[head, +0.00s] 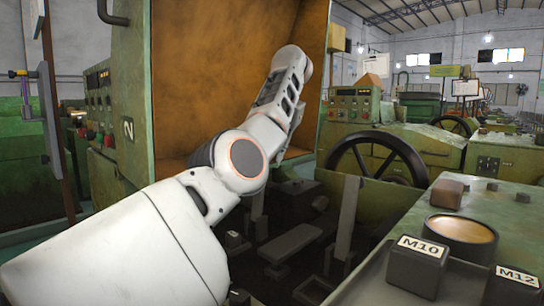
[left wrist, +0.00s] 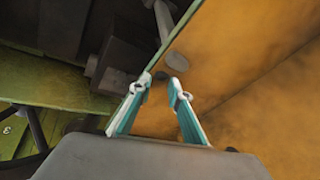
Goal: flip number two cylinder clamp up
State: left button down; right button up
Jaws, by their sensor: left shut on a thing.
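My left gripper (left wrist: 162,84) shows in the left wrist view with two teal fingers and white tips. The fingers are shut on the rounded grey end of a lever (left wrist: 176,64), which looks like a clamp handle. The lever's thin shaft runs up past the edge of the orange-brown panel. I cannot read a number on it. In the head view my left arm reaches into the machine, bends at a grey joint and hides the hand and the clamp. My right gripper is not in view.
The orange-brown housing wall (head: 205,90) stands behind my arm. Dark bars and flat plates (head: 290,243) lie in the machine below it. A black handwheel (head: 375,158) is to the right. Blocks marked M10 (head: 417,265) and M12 (head: 511,288) sit at the front right.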

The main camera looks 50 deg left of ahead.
pick_arm(q)
jog(key=shift+w+d+f, duration=0.25)
jog(key=shift+d+f, duration=0.25)
jog(key=shift+d, duration=0.05)
jog(key=c, duration=1.9)
grip_release()
jog(key=shift+o, duration=0.3)
jog(key=shift+w+d, duration=0.15)
jog(key=shift+w, duration=0.05)
jog(key=shift+s+a+r, duration=0.15)
jog(key=shift+s+a, duration=0.05)
jog(key=shift+a, duration=0.15)
